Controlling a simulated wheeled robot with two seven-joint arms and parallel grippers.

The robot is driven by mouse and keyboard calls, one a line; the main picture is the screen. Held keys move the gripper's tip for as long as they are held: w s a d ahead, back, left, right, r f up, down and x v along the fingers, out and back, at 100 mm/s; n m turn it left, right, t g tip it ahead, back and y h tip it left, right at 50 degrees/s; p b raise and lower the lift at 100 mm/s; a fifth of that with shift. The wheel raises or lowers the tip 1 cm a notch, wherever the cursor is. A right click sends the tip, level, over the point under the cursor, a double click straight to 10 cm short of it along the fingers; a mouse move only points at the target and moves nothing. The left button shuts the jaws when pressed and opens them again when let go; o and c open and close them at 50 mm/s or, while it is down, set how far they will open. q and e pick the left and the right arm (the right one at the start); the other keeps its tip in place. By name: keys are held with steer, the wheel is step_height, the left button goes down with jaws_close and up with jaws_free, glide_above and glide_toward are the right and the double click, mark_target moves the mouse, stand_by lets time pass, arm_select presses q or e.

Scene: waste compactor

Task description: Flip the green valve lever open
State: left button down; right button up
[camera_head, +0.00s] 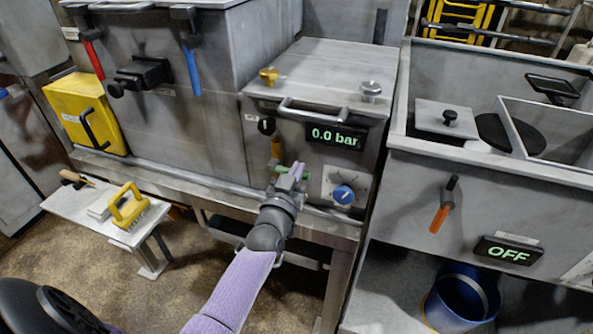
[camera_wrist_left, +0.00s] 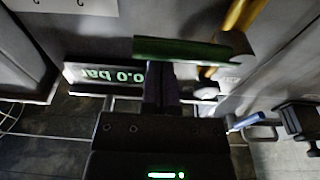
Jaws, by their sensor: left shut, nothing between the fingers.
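The green valve lever (camera_wrist_left: 182,49) is a dark green bar lying across the wrist view, joined at its right end to a grey fitting by a yellow pipe. In the head view the lever (camera_head: 306,176) shows only in small parts, on the front of the compactor's small unit, left of the blue knob. My left gripper (camera_head: 294,172) is at the lever and hides its middle. In the left wrist view my gripper (camera_wrist_left: 161,72) is shut with nothing between the fingers, its tips right against or just short of the lever. I cannot tell whether they touch. My right gripper is not in view.
The display (camera_head: 336,136) above the lever reads 0.0 bar. A blue knob (camera_head: 344,194) sits close to its right. A bar handle (camera_head: 312,113) juts out above. A low table (camera_head: 160,212) with a yellow-handled brush stands left. A blue bucket (camera_head: 462,296) is at lower right.

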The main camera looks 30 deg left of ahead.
arm_select(q)
steer(key=shift+d+f+m, duration=0.1)
steer(key=shift+f+m, duration=0.35)
steer(key=shift+m, duration=0.45)
steer(key=s+a+f+m+g+h+b, duration=0.1)
steer(key=f+m, duration=0.6)
steer(key=m, duration=1.1)
steer(key=shift+a+f+h+b, duration=0.2)
steer(key=shift+a+h+b, duration=0.75)
steer(key=shift+a, duration=0.8)
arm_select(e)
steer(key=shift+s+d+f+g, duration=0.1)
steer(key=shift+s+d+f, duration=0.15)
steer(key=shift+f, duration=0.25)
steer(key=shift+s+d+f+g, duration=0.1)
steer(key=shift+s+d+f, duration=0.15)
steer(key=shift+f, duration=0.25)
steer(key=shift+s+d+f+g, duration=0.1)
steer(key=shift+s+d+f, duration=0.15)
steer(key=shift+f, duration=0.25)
